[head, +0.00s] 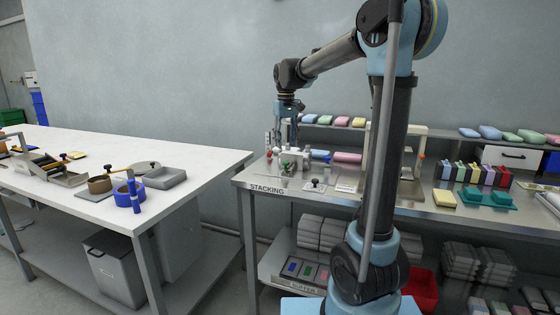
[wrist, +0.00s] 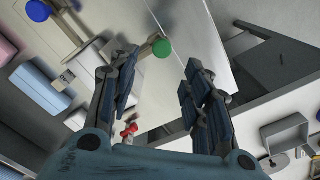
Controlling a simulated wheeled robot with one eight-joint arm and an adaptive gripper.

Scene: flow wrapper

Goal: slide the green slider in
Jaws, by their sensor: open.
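The green slider shows in the wrist view as a round green knob (wrist: 162,48) on the end of a short pale rod. The knob lies between the lines of the two fingers, nearer the left finger, and no contact shows. In the head view a small green spot (head: 284,163) shows at the front of the grey device on the bench, below my gripper (head: 287,140). My gripper's fingers (wrist: 161,64) are spread apart with nothing between their pads. How far the slider stands out cannot be told.
A blue knob (wrist: 37,11) and a red knob (wrist: 130,130) are near the slider. Pink and blue rolls (head: 347,157) lie right of the device. A small black-knobbed plate (head: 315,185) lies in front. A white table (head: 215,160) stands left, across a gap.

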